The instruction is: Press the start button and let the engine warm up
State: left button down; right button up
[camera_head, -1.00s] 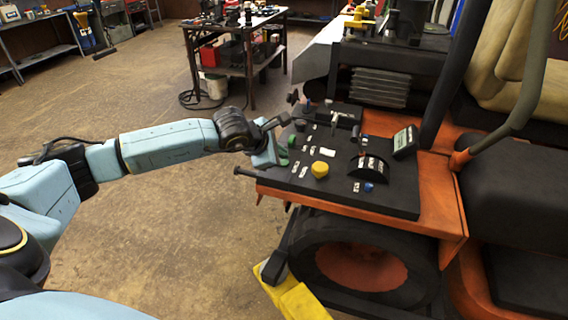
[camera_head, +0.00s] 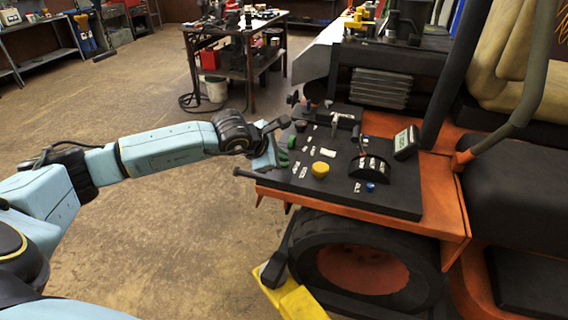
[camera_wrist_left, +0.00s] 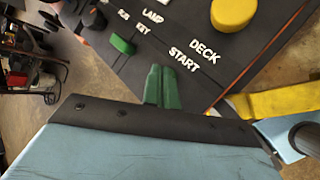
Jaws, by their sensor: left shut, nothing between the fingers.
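The mower's black control panel (camera_head: 400,203) carries white labels and several knobs. In the left wrist view a START label (camera_wrist_left: 184,60) sits beside the green fingertips of my left gripper (camera_wrist_left: 162,88), which are together and empty. The start button itself is not clearly seen; the fingers may cover it. In the head view my left gripper (camera_head: 283,158) is at the panel's left edge, fingers pointing at the panel. I cannot tell whether they touch it. A green knob (camera_wrist_left: 122,45) lies near the KEY label (camera_wrist_left: 143,30). My right gripper is out of view.
A yellow knob (camera_head: 320,170) by the DECK label is close to the right of my left gripper. A small display (camera_head: 405,141) and a lever quadrant (camera_head: 369,171) stand farther right. A wheel (camera_head: 364,268) is below. A workbench (camera_head: 234,33) stands behind on open floor.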

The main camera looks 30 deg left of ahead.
pick_arm(q)
jog(key=shift+f+b, duration=0.4)
jog(key=shift+r, duration=0.15)
dwell(0.5)
jog(key=shift+r, duration=0.8)
jog(key=shift+r+p, duration=0.1)
jog(key=shift+p, duration=0.2)
jog(key=shift+r+p, duration=1)
jog(key=shift+r, duration=1.45)
jog(key=shift+f, duration=0.1)
